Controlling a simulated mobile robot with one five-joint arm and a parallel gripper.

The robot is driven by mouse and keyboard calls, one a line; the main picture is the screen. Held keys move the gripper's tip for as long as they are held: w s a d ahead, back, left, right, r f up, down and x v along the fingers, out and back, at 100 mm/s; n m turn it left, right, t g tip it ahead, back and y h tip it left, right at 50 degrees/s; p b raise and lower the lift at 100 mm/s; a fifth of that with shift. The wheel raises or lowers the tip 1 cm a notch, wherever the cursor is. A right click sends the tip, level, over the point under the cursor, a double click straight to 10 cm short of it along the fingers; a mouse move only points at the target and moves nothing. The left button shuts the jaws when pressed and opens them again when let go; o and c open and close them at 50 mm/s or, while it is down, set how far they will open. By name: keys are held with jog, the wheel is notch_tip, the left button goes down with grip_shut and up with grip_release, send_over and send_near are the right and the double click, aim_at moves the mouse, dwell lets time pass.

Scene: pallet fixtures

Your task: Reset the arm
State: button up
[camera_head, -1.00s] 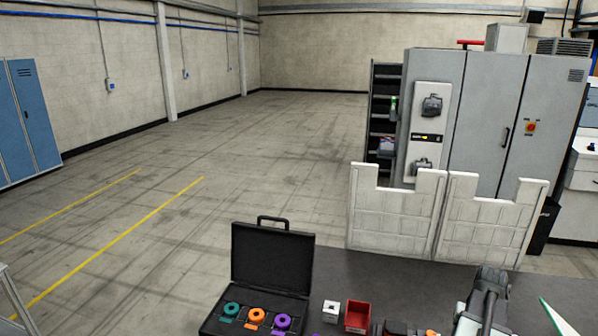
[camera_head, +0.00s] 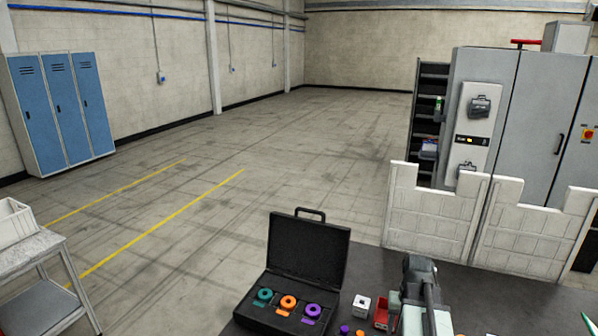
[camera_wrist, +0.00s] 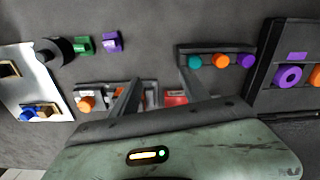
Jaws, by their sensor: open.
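My arm (camera_head: 420,285) reaches over the dark table in the head view; its fingertips cannot be made out there. In the wrist view my gripper (camera_wrist: 157,92) is open, its two dark fingers apart with nothing held between them. A small red bin (camera_wrist: 176,98) shows near the right finger, and a grey fixture with an orange knob (camera_wrist: 87,103) lies by the left finger. The red bin also shows beside my arm in the head view (camera_head: 381,312).
An open black case (camera_head: 305,255) holds teal, orange and purple rings. A white block (camera_head: 361,306) stands beside it. White panels (camera_head: 432,222) line the table's back edge. A rack with coloured knobs (camera_wrist: 222,60) and a pale plate (camera_wrist: 30,85) lie around the gripper. Open floor lies left.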

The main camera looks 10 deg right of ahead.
jog(key=w+a+n, duration=0.3)
jog(key=a, duration=1.2)
jog(key=w+a+n, duration=0.2)
jog(key=w+a, duration=0.1)
jog(key=a, duration=1.2)
jog(key=f+b, duration=0.2)
jog(key=s+d+f+b, duration=0.1)
jog(key=f+b, duration=0.1)
jog(key=s+f+b, duration=0.1)
jog(key=f+b, duration=0.1)
jog(key=shift+s+d+f, duration=0.1)
jog(key=shift+s+d, duration=0.15)
jog(key=shift+s+f, duration=0.15)
jog(key=shift+f, duration=0.05)
jog(key=shift+r, duration=0.2)
